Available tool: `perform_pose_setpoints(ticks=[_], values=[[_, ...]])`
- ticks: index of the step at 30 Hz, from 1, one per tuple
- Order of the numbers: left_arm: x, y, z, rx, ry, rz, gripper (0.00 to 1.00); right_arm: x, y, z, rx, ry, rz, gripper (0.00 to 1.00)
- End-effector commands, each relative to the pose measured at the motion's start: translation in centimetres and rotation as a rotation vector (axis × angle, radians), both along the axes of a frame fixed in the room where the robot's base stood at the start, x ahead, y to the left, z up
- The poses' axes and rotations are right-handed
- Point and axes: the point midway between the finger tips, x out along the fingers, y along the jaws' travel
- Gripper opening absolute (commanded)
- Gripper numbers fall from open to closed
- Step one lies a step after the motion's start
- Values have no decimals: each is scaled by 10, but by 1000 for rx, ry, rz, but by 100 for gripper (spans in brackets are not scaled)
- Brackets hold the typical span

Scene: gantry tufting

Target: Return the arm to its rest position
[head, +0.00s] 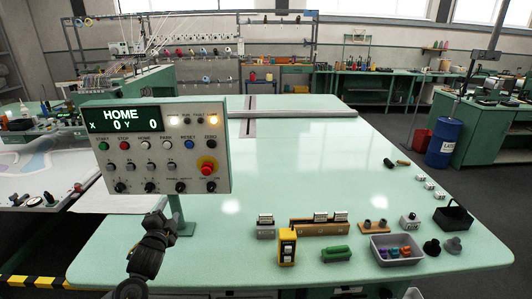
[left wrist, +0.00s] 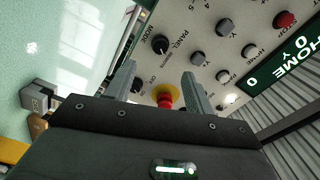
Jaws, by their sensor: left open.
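My left gripper (head: 157,222) is in front of the lower edge of the control panel (head: 140,182), with its arm coming up from the bottom of the head view. In the left wrist view the two fingers of my left gripper (left wrist: 158,80) are apart with nothing between their tips. Beyond them is the panel face with its knobs, and a red stop button on a yellow ring (left wrist: 165,94) shows between the fingers. The panel display (head: 122,115) reads HOME, X 0, Y 0. Whether the fingers touch the panel cannot be told. My right gripper is not in view.
The panel stands on a post (head: 180,215) at the left of the pale green table (head: 300,170). A yellow block (head: 287,248), a grey bin (head: 397,252) and a black basket (head: 453,218) stand toward its front and right. The table's middle is clear.

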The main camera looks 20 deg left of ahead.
Motion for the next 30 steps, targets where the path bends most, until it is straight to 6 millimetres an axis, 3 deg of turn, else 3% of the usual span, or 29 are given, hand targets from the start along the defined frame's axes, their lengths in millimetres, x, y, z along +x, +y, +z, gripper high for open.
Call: perform_pose_setpoints(ticks=[5, 8, 12, 15, 21, 30], values=[[-9, -16, -21, -74, 49, -12, 53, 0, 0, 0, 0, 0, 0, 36], [-32, -45, -58, -215, 149, -22, 53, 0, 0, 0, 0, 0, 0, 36], [-93, -108, -121, -501, 363, -6, 53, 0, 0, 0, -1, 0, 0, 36], [-144, -147, -151, -676, 511, 37, 53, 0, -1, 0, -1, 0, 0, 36], [-221, -194, -175, -879, 707, 141, 53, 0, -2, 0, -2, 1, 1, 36], [-307, -232, -178, -1045, 894, 303, 53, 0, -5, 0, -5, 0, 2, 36]])
